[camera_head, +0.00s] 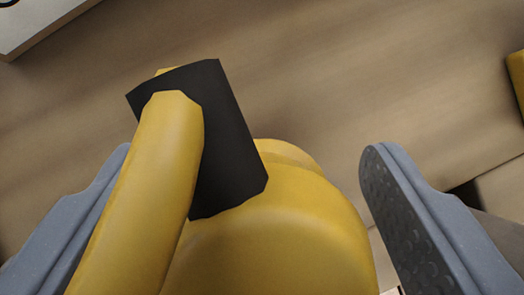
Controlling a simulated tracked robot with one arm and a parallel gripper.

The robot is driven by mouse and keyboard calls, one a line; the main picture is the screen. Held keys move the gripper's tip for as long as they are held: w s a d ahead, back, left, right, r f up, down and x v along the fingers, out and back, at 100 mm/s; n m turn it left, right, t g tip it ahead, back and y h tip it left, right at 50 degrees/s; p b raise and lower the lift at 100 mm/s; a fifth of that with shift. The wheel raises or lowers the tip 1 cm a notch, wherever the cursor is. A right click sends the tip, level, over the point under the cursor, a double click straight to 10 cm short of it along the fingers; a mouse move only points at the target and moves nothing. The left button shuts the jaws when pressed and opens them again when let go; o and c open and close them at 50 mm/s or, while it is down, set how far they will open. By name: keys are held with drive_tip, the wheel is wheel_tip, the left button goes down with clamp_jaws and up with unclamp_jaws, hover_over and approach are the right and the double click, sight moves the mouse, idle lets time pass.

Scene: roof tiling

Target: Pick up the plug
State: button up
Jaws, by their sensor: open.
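A yellow rounded body with a thick yellow tube and a flat black piece (232,150) fills the lower middle of the view; it appears to be the plug (275,235). My gripper (248,150) is open, with one grey finger on each side of this yellow body. The yellow tube passes in front of the left finger and hides part of it. The right finger, with a dark studded inner pad, stands apart from the yellow body with a gap. The lower end of the yellow body is cut off by the picture edge.
A brown wood-grained surface (310,70) lies behind and is mostly clear. A pale, light-edged object (40,25) is at the top left corner. Another yellow thing (517,80) is cut off at the right edge. A seam or edge shows at the lower right.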

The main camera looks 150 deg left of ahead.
drive_tip(key=shift+w+d+f, duration=0.15)
drive_tip(key=shift+d+f, duration=0.05)
drive_tip(key=shift+f, duration=0.35)
drive_tip(key=c, duration=1.2)
drive_tip(key=shift+r, duration=0.1)
